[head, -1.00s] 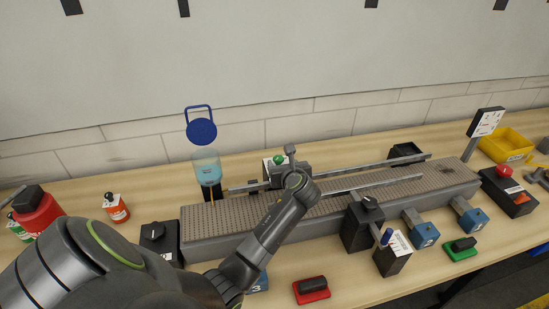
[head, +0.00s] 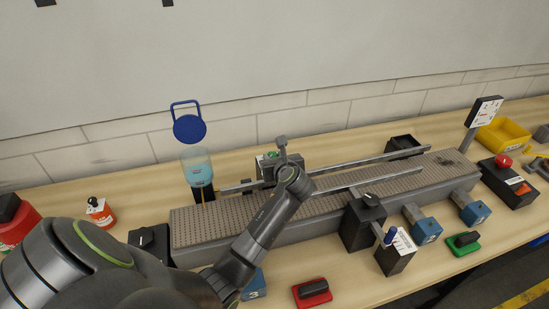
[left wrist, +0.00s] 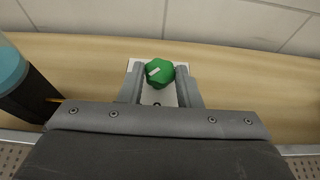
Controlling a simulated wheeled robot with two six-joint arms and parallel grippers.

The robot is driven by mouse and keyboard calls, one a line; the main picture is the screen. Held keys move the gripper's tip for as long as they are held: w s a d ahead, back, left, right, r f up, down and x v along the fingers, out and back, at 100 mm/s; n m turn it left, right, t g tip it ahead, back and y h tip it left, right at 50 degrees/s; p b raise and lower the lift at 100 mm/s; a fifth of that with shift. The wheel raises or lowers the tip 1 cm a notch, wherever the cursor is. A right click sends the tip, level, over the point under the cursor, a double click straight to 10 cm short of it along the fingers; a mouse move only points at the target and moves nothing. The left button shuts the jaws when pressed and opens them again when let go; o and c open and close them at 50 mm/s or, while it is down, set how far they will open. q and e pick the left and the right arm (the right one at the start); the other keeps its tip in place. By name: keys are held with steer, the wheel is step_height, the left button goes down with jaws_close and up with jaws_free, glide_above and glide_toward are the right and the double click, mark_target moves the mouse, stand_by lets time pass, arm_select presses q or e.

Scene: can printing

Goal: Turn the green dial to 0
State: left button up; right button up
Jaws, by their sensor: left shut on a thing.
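The green dial (left wrist: 160,73) sits on a white plate in the left wrist view, with a short white mark on the left part of its face. My left gripper (left wrist: 161,76) has one finger on each side of the dial and is shut on it. In the head view the dial (head: 271,155) is a small green patch, partly hidden by the left gripper (head: 282,148) behind the conveyor. The numbers around the dial cannot be read. My right gripper is not in view.
A grey conveyor (head: 235,224) with metal rails runs across the table below my left arm. A teal container (head: 197,168) stands close to the left of the dial. A black box with a knob (head: 362,222) stands at the conveyor's front. Bare wood lies behind the dial.

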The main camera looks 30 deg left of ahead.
arm_select(q)
steer(key=shift+d+n+g, duration=0.1)
steer(key=shift+n+g, duration=0.2)
steer(key=shift+g, duration=0.1)
steer(key=shift+w+d+r+n+g+y+p, duration=0.1)
steer(key=shift+w+n+g+y+p, duration=0.05)
steer(key=shift+n+g+y+p, duration=0.3)
steer(key=shift+w+r+n+g+y+p, duration=0.1)
steer(key=shift+n+g+y+p, duration=0.25)
steer(key=shift+n+g, duration=0.1)
steer(key=shift+w+d+f+n+g+y, duration=0.15)
steer(key=shift+n+g+y, duration=0.15)
steer(key=shift+n+g, duration=0.3)
steer(key=shift+w+a+r+n+g+y, duration=0.1)
steer(key=shift+n+g+y, duration=0.2)
steer(key=shift+n+g, duration=0.3)
steer(key=g, duration=0.1)
steer(key=n+g, duration=0.1)
steer(key=n, duration=0.1)
steer(key=shift+w+f+g+y, duration=0.2)
steer(key=shift+w+g+y, duration=0.1)
steer(key=shift+g, duration=0.1)
steer(key=shift+n+g+b, duration=0.7)
steer(key=shift+n+g, duration=0.6)
steer(key=o, duration=0.9)
steer(key=shift+w, duration=0.1)
steer(key=shift+o, duration=0.2)
steer(key=shift+d, duration=0.1)
